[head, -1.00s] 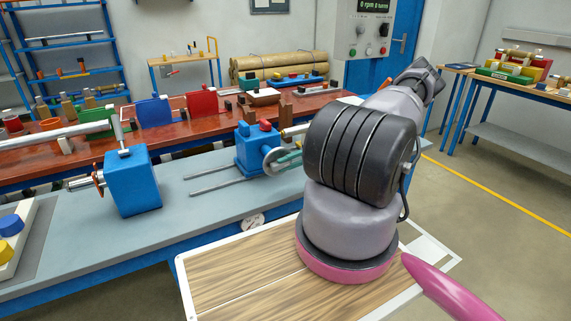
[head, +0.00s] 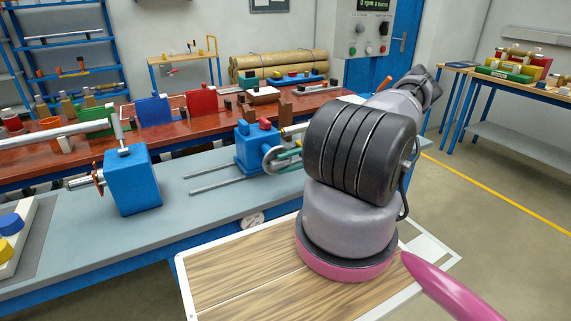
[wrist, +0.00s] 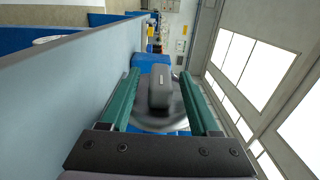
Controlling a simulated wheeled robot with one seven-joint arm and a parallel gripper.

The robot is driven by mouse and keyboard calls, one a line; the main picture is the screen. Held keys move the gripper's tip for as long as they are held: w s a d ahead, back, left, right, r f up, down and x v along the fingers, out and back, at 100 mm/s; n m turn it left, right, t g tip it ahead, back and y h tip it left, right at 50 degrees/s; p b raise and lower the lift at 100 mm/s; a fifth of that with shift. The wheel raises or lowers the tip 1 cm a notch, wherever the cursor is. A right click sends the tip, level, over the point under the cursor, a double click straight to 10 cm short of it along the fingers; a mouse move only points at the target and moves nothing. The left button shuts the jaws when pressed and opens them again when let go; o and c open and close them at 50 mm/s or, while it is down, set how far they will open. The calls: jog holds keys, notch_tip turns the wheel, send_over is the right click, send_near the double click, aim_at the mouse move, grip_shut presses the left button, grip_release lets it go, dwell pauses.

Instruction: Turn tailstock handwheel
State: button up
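The blue tailstock block (head: 256,150) stands on the grey winder bed in the middle of the head view. Its round grey handwheel (head: 272,160) is on the side facing my arm. In the wrist view the handwheel disc (wrist: 160,124) lies partly hidden behind a dark grey grip (wrist: 159,88). My gripper (wrist: 158,74) has two green fingers, one on each side of this grip. A gap shows between each finger and the grip, so the gripper is open. In the head view only a bit of green finger shows by the wheel; my arm hides the rest.
Two grey rods (head: 220,182) run left from the tailstock. Another blue block (head: 132,182) with a spindle stands on the bed (head: 80,235) at left. A red bench (head: 165,137) with parts lies behind. A control panel (head: 364,30) hangs at the back.

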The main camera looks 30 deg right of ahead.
jog(key=shift+d, duration=0.1)
jog(key=d, duration=1)
jog(key=shift+w+d, duration=0.2)
jog(key=shift+d, duration=0.15)
jog(key=a+r+g+h, duration=0.1)
jog(key=a+r+h, duration=0.65)
jog(key=r, duration=0.65)
jog(key=a+r+g+h, duration=0.1)
jog(key=a+r+h, duration=0.6)
jog(key=r, duration=0.7)
jog(key=s+a+r+m+t, duration=0.2)
jog(key=s+a+r+t, duration=0.3)
jog(key=s+r, duration=0.3)
jog(key=s+a+r+m+t+h, duration=0.1)
jog(key=s+a+r+t, duration=0.3)
jog(key=s, duration=0.8)
notch_tip(320, 180, up, 4)
jog(key=shift+s+a+r+m+t, duration=0.15)
jog(key=shift+s+a+m+t, duration=0.2)
jog(key=shift+a+m, duration=0.65)
